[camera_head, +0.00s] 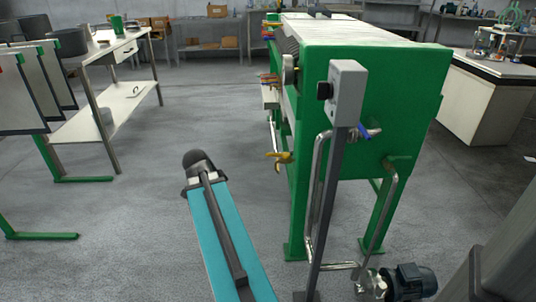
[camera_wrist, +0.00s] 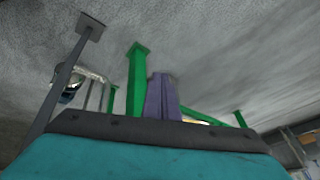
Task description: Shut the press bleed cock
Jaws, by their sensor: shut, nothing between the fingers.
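The green filter press (camera_head: 375,80) stands right of centre in the head view. A small cock with a yellow lever (camera_head: 280,157) sticks out low on its left side. A blue lever (camera_head: 368,132) sits on its end face, beside the grey post. No label shows which of these is the bleed cock. My gripper shows in the wrist view as two purple fingers (camera_wrist: 162,97) pressed together, with nothing between them. The fingers are not clearly seen in the head view, so their distance to either lever cannot be told.
A grey box on a post (camera_head: 347,92) and bent steel pipes (camera_head: 315,190) stand before the press. A motor pump (camera_head: 408,281) is on the floor at right. A white table (camera_head: 110,55) stands at left. The floor between table and press is clear.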

